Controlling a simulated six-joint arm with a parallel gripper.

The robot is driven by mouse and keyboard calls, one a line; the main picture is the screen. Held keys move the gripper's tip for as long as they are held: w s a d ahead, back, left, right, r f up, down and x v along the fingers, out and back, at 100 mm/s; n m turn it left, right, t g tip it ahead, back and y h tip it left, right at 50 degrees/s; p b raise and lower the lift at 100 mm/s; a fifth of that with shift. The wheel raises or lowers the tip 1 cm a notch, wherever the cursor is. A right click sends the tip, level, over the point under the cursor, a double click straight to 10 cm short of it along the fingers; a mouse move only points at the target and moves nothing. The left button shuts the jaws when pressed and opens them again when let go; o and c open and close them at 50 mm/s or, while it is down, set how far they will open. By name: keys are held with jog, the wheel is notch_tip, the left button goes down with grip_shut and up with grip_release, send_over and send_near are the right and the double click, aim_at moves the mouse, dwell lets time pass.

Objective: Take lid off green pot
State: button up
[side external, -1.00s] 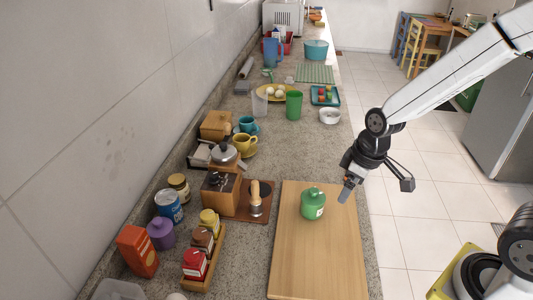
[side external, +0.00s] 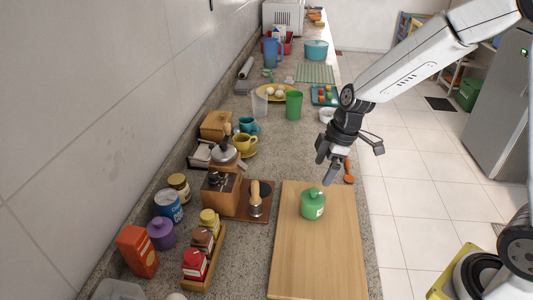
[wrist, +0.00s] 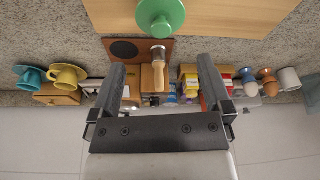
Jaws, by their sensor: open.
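The green pot (side external: 313,209) stands on the wooden board (side external: 318,262) with its green lid (side external: 313,193) on top. In the wrist view the pot's round lid (wrist: 160,14) shows at the top centre, beyond my fingertips. My gripper (side external: 325,168) is open and empty, above and behind the pot in the side view, apart from it. In the wrist view my gripper (wrist: 163,85) has its two fingers spread, with nothing between them.
An orange-red utensil (side external: 348,170) lies near the counter's right edge. The board around the green pot is clear.

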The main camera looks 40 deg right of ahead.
aim_at(314, 189)
jog(key=shift+x, duration=1.3)
jog(key=shift+x, duration=2.55)
jog(key=shift+s+d, duration=0.1)
jog(key=shift+s, duration=0.05)
jog(key=c, duration=0.9)
jog(key=shift+r, duration=0.1)
